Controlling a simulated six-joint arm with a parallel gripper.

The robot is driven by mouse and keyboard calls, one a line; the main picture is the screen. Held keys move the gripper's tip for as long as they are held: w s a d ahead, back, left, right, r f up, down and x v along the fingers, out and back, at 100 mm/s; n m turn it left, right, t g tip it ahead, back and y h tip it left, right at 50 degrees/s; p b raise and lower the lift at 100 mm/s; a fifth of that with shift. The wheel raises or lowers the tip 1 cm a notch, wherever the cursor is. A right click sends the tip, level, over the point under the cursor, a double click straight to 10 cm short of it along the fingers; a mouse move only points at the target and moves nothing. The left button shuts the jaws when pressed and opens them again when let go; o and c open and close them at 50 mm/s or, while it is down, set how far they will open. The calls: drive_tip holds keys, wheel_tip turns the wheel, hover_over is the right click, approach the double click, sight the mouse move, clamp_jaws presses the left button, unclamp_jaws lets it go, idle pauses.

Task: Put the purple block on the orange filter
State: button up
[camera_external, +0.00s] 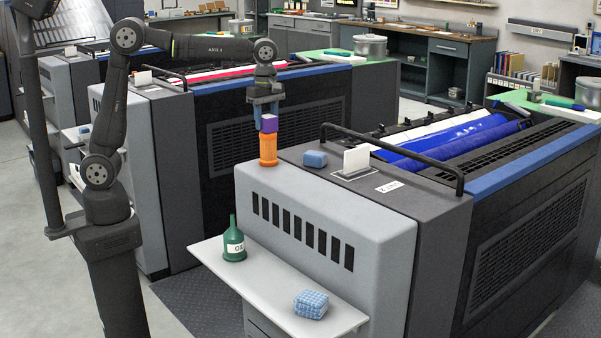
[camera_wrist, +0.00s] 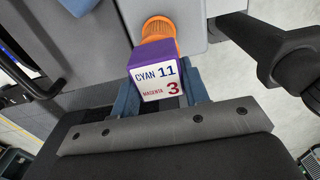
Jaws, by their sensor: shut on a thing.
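The purple block (camera_external: 269,123) is in my gripper (camera_external: 267,113), which is shut on it and points down. In the wrist view, the block (camera_wrist: 156,75) shows a white face printed "CYAN 11" and "MAGENTA 3", between the blue-grey fingers of my gripper (camera_wrist: 158,88). The orange filter (camera_external: 268,151) stands upright at the back left corner of the grey press cabinet, directly below the block. The block's lower edge meets the filter's top in the picture; I cannot tell if they touch. The wrist view shows the ribbed orange filter (camera_wrist: 158,28) partly hidden behind the block.
A black rail (camera_external: 400,154) rises further right. A green bottle (camera_external: 234,241) and a blue checked cloth (camera_external: 311,304) are on the lower shelf (camera_external: 275,290).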

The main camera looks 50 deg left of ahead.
sight(266, 116)
drive_tip(key=shift+f, duration=0.1)
drive_tip(key=o, duration=1)
drive_tip(key=shift+c, duration=0.2)
wheel_tip(266, 116, up, 12)
wheel_tip(266, 116, down, 12)
drive_tip(key=shift+f, duration=0.1)
wheel_tip(266, 116, up, 3)
drive_tip(key=shift+f, duration=0.15)
drive_tip(key=shift+r, duration=0.55)
